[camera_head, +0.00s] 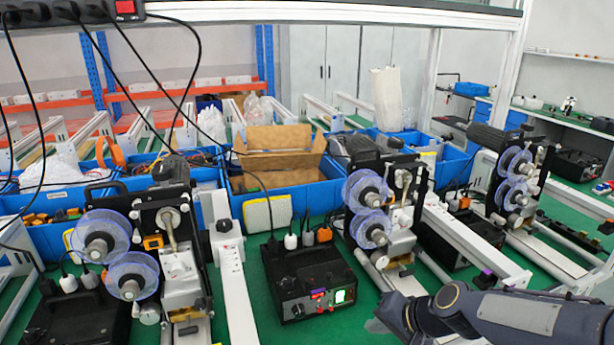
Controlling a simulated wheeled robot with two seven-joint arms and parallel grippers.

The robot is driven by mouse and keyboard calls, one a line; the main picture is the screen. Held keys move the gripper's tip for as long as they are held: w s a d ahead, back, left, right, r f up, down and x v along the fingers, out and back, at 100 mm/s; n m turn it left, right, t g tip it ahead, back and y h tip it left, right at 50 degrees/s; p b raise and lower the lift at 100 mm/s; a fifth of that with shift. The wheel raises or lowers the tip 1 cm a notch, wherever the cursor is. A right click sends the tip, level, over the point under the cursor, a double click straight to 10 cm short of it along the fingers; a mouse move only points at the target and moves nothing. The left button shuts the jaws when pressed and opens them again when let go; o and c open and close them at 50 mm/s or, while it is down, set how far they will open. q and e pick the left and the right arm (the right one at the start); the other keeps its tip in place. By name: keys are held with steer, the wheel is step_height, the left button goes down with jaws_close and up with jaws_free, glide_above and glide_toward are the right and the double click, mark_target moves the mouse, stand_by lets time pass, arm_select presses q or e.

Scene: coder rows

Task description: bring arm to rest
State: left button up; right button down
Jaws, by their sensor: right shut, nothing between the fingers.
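My right arm (520,312) comes in from the lower right in the head view. Its dark grey forearm lies low across the bottom right of the picture. The right gripper (380,324) is at the arm's left end, shut and empty, near the bottom edge. It is small and partly cut off there. It appears in front of the middle coder machine (372,195) and to the right of the black control box (310,280). My left arm and gripper are not in view.
Coder machines with clear purple reels stand at left (130,255), middle and right (515,180) on a green bench. Blue bins (270,208) stand behind, one holding an open cardboard box (280,145). Black cables (130,85) hang at upper left. White rails (232,280) run between machines.

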steer(key=s+d+r+n+h, duration=0.1)
steer(key=s+d+r+n, duration=0.1)
steer(key=s, duration=0.9)
steer(key=s+d+r+n, duration=0.2)
steer(key=s+d, duration=0.1)
steer(key=s, duration=0.8)
steer(key=shift+s+d+r+h, duration=0.2)
steer(key=shift+d+h, duration=0.2)
